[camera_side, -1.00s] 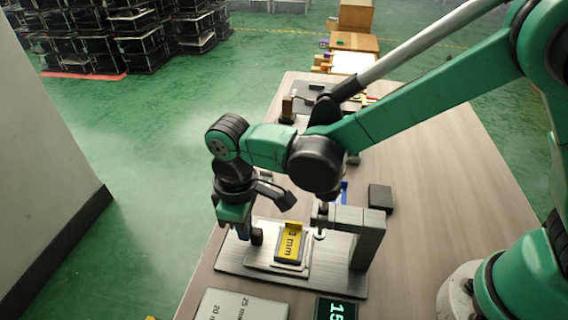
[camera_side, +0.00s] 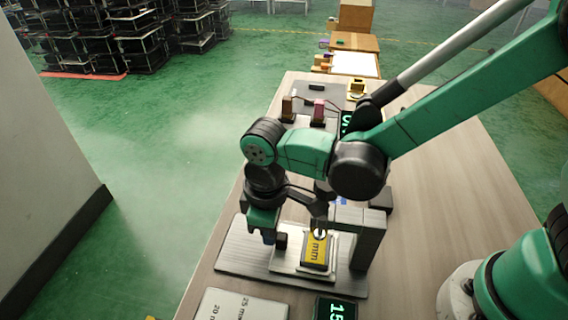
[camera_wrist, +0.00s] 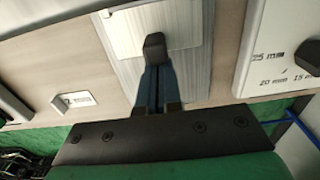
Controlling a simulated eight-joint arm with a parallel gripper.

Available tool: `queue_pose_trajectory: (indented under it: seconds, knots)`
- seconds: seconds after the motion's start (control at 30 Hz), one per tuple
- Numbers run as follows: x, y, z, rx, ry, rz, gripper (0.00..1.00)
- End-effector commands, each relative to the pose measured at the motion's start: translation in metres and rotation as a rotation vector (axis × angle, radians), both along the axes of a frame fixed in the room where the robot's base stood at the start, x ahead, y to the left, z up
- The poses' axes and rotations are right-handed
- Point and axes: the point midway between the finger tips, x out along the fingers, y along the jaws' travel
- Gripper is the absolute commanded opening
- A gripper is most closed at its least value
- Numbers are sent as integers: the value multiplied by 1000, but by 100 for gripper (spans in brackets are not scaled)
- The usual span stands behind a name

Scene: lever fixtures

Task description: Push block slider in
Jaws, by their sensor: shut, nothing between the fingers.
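The block slider is a silver plate (camera_side: 281,261) on a metal base (camera_side: 240,262). It carries a yellow block (camera_side: 316,251) marked "mm" and has a black knob (camera_side: 281,241) at its left end. The block sits beside and partly behind the grey bracket (camera_side: 366,245). My gripper (camera_side: 268,237) is shut and empty, pointing down just left of the knob. In the wrist view my gripper's blue fingers (camera_wrist: 157,85) are together, with their tips against or very near the knob (camera_wrist: 154,45). The slider plate (camera_wrist: 185,22) shows beyond it. Exact contact is hard to tell.
A white plate with "25 mm" and "20 mm" marks (camera_side: 240,305) and a dark display with green digits (camera_side: 336,309) lie in front of the base. Other small fixtures (camera_side: 318,108) stand at the far end of the table. The table's right side is clear.

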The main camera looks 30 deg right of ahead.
Motion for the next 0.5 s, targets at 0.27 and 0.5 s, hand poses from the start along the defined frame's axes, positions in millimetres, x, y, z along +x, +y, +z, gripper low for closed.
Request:
queue_pose_trajectory:
  seconds: [0.27,0.5]
  knots:
    - [2,0,0,-4,2,2,0]
    - [5,4,1,-3,1,2,0]
